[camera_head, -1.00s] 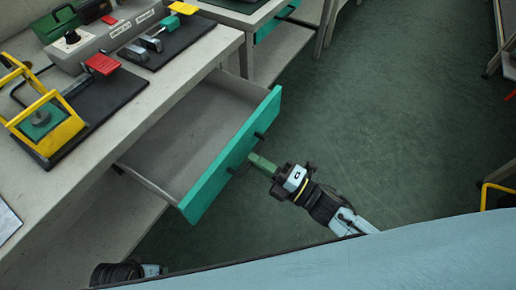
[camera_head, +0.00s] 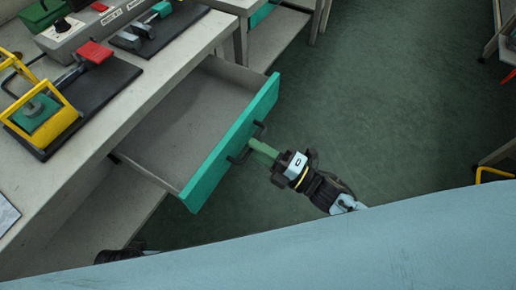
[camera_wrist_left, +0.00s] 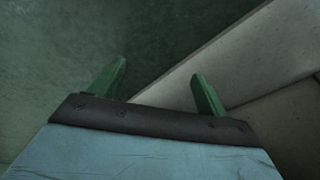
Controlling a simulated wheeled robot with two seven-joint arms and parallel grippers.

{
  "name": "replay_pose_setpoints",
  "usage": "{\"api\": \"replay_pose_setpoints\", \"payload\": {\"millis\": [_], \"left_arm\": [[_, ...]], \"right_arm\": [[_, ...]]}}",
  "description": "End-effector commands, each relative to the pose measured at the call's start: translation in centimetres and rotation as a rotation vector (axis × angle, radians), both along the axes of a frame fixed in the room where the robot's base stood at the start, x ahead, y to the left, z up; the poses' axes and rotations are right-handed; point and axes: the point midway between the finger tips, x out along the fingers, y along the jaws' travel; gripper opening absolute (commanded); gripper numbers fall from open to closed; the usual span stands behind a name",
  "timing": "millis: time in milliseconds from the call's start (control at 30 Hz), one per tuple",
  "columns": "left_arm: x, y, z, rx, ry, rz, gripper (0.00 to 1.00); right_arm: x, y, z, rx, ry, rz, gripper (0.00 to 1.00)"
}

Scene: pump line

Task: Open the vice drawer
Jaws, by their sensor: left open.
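The drawer (camera_head: 190,125) with the green front (camera_head: 235,143) stands pulled out from under the workbench and is empty. A dark bar handle (camera_head: 236,159) is on its front. My right gripper (camera_head: 262,151) has its green fingers at the handle, from the right. The fingers overlap in this view, so their gap and any grip on the bar cannot be made out. My left gripper (camera_wrist_left: 158,88) is open and empty in the left wrist view. In the head view only a dark part of the left arm shows at the bottom left.
The workbench top (camera_head: 75,165) holds a yellow-framed device (camera_head: 70,112) and a red-handled clamp (camera_head: 95,52) on a dark mat, with a green case (camera_head: 45,14) behind. Another bench stands at the top. Green floor (camera_head: 390,110) is clear to the right of the drawer.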

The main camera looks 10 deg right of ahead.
Motion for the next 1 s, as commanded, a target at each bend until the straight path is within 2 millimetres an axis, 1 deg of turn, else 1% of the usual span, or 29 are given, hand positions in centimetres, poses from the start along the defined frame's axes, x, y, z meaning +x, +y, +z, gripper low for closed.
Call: {"api": "replay_pose_setpoints", "payload": {"millis": [167,433,600,800,1000], "left_arm": [[0.1,0.0,0.1,-0.001,-0.008,-0.001,0.77],[-1.0,0.9,-1.5,0.010,0.015,0.001,0.77],[-0.9,1.5,-2.0,0.019,0.014,0.000,0.77],[-0.5,1.6,-2.1,0.019,0.004,0.002,0.77],[-0.5,1.7,-2.2,0.020,0.005,0.002,0.77]], "right_arm": [[-1.5,-1.6,-0.5,-0.003,0.004,0.000,0.32],[-5.6,-6.0,-1.5,-0.003,0.004,0.000,0.32],[-7.5,-8.2,-2.1,-0.002,0.002,-0.001,0.32],[-8.7,-9.5,-2.4,-0.002,0.000,0.001,0.32],[-8.8,-9.7,-2.4,-0.001,0.000,0.000,0.32]]}}
